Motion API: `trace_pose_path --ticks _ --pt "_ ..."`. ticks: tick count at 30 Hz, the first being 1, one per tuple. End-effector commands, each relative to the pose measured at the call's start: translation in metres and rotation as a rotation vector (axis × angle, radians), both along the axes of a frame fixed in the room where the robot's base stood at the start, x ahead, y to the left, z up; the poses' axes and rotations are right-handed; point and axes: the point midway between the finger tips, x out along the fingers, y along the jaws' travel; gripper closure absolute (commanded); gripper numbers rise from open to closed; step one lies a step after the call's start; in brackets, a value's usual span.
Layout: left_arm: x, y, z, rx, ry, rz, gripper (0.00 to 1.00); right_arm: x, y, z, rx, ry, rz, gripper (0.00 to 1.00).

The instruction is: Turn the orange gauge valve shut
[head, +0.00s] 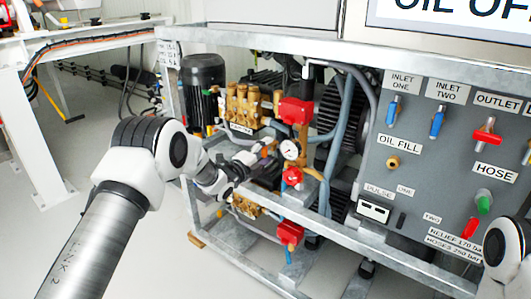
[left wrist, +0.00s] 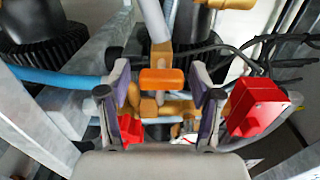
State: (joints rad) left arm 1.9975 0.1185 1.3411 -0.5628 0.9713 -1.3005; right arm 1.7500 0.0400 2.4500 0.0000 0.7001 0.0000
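The orange gauge valve handle (left wrist: 162,79) shows in the left wrist view as a short bar lying crosswise on brass fittings (left wrist: 155,107). My left gripper (left wrist: 159,72) is open, with one finger on each side of the handle and a visible gap on both sides. In the head view my left gripper (head: 262,158) reaches into the pump frame just left of the round white pressure gauge (head: 290,149). I cannot make out the orange handle clearly in the head view. My right gripper is out of view.
A red block (left wrist: 256,105) sits close to the right finger in the left wrist view. In the head view, a red knob (head: 292,176) is below the gauge, and a steel frame rail (head: 330,207) runs in front. A control panel (head: 440,150) stands at right.

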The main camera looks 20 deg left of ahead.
Motion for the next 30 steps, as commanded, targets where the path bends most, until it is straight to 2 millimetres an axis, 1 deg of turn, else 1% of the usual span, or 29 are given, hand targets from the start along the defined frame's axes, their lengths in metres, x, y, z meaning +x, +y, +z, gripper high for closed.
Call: trace_pose_path --ticks 8,11,14,18,22,25,27,30 --pt "-0.001 0.001 0.001 -0.001 -0.001 0.001 0.33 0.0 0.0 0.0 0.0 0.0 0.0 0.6" --pt "-0.009 0.005 0.001 -0.003 0.0 0.002 0.33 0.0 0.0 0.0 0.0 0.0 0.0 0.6" --pt "-0.027 0.011 0.001 -0.004 0.001 0.002 0.33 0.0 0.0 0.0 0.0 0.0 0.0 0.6" --pt "-0.062 0.024 0.001 -0.006 0.003 0.003 0.33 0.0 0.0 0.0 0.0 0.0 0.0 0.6" --pt "-0.091 0.034 0.0 -0.005 0.003 0.003 0.33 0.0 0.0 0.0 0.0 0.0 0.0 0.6" --pt "-0.106 0.039 0.0 -0.003 0.001 0.002 0.33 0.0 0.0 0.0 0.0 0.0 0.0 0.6" --pt "-0.111 0.041 0.0 -0.002 0.001 0.001 0.33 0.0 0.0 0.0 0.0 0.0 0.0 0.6" --pt "-0.113 0.041 0.0 -0.001 -0.001 0.0 0.33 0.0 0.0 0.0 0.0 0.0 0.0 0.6"
